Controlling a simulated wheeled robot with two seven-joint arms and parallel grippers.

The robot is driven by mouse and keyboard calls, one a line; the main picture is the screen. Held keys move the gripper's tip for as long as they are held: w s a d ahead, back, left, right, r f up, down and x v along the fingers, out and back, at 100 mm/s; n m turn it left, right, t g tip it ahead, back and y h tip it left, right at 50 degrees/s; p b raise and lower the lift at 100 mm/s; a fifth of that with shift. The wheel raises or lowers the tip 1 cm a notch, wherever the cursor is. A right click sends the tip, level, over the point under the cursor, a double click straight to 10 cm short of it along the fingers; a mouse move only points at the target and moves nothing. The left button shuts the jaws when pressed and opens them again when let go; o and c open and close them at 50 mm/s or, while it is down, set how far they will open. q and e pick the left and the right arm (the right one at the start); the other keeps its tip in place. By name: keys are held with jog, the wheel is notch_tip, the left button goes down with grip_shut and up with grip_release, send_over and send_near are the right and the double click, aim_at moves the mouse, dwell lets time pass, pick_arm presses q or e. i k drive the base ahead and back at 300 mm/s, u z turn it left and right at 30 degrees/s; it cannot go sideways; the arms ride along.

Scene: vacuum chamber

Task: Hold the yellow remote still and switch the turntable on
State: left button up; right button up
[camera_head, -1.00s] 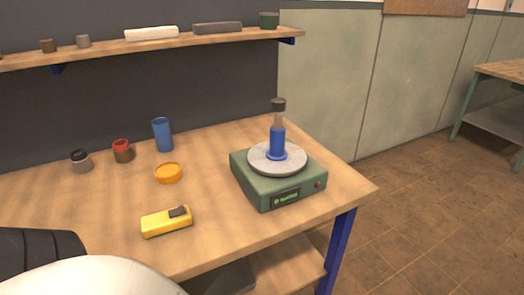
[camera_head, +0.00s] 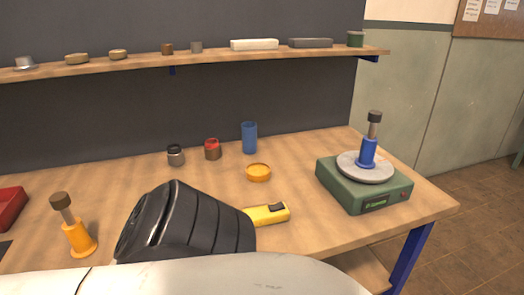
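The yellow remote (camera_head: 268,214) lies on the workbench, with a dark switch on its top near the right end. Its left end is hidden behind my arm. The turntable (camera_head: 362,199) is a green box at the right of the bench, with a round grey plate (camera_head: 351,172) on top and a small lit green display on its front. A blue cylinder with a dark-capped stem (camera_head: 368,150) stands upright on the plate. A large black and white part of my arm fills the bottom middle. Neither gripper's fingers show.
A yellow-orange stand with a dark-topped stem (camera_head: 77,235) is at left, beside a red bin (camera_head: 10,208). A blue cup (camera_head: 249,138), a red-topped jar (camera_head: 212,149), a grey jar (camera_head: 176,155) and an orange dish (camera_head: 258,172) stand behind the remote. A shelf (camera_head: 210,58) runs above.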

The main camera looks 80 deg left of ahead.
aim_at(279, 205)
jog(key=k, duration=0.5)
jog(key=u, duration=0.85)
